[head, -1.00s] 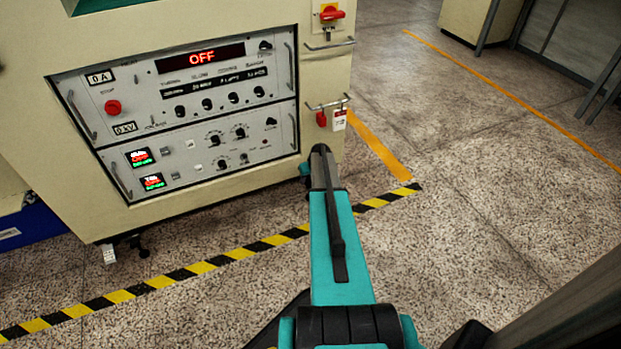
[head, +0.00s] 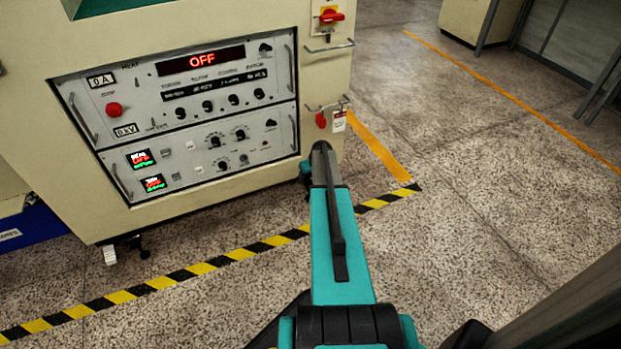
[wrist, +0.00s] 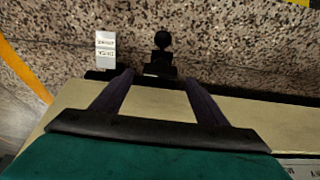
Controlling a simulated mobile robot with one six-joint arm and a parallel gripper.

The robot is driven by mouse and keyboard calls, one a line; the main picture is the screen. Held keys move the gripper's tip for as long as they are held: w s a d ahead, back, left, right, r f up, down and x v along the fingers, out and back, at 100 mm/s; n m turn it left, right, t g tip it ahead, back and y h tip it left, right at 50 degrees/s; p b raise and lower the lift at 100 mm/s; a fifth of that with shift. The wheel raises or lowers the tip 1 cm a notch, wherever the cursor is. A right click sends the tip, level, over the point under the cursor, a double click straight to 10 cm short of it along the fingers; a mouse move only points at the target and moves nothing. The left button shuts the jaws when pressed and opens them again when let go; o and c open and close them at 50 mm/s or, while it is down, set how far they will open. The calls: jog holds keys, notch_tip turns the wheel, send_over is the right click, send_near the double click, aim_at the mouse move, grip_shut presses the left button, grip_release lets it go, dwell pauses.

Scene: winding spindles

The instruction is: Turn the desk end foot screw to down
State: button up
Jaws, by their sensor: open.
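In the wrist view a dark foot screw (wrist: 162,45) with a rounded knob end shows against the speckled floor, at the edge of the cream cabinet. A small white label plate (wrist: 105,46) with print lies to its left. My gripper (wrist: 156,79) is open, its two dark fingers apart; the screw appears beyond the fingertips, roughly in line with the gap, and nothing is between them.
The cabinet's control panel (head: 190,110) reads OFF. Black-yellow tape (head: 240,253) crosses the floor; floor at right is clear.

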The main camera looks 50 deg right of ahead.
jog(key=p+v, duration=0.2)
jog(key=v, duration=0.8)
jog(key=shift+r+p, duration=0.3)
jog(key=shift+s, duration=0.1)
